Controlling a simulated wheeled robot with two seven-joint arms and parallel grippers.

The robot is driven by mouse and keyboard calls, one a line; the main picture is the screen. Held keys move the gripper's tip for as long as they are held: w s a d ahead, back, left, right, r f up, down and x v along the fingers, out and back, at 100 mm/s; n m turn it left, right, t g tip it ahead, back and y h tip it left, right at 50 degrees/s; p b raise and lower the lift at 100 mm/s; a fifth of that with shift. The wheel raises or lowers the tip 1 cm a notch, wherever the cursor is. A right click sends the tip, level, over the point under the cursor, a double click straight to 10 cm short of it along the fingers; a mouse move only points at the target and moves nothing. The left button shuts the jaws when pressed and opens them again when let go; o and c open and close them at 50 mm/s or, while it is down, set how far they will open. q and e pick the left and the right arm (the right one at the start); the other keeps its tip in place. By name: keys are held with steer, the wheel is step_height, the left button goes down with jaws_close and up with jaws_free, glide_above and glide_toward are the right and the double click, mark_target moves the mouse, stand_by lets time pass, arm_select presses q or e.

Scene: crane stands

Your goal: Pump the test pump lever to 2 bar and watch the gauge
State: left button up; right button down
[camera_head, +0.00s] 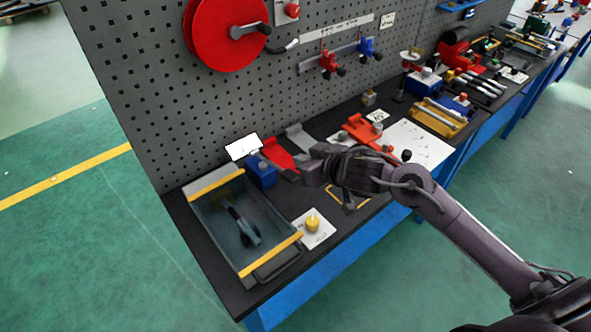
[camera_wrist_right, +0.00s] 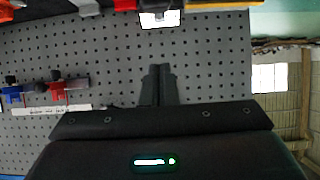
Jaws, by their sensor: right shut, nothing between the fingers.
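A blue block-shaped unit (camera_head: 262,172) stands on the bench behind the grey tray, with a blank white panel (camera_head: 243,147) beside its top. A red lever-like part (camera_head: 277,153) lies just right of it. I take these for the test pump, but cannot be sure. No gauge needle or reading is legible. My right gripper (camera_head: 302,168) is shut and empty, close to the right of the red part; contact cannot be told. In the right wrist view its closed fingers (camera_wrist_right: 158,72) point toward the white panel (camera_wrist_right: 160,19). My left gripper is not in view.
A grey tray (camera_head: 271,270) with yellow end bars holds a dark tool (camera_head: 241,222). A yellow knob (camera_head: 312,224) sits on a white plate near the front edge. An orange fixture (camera_head: 362,131) stands right. The pegboard (camera_head: 140,85) rises behind, carrying a red reel (camera_head: 222,35).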

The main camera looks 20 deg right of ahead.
mark_target(295, 177)
steer(key=x, duration=0.4)
steer(key=shift+w+r, duration=0.1)
step_height(295, 177, down, 3)
steer(key=shift+a+r+p, duration=0.1)
steer(key=shift+r+p, duration=0.05)
steer(key=shift+p, duration=0.4)
steer(key=shift+s+d+f, duration=0.2)
steer(key=shift+s+f, duration=0.15)
steer(key=shift+f, duration=0.55)
steer(key=shift+w, duration=0.1)
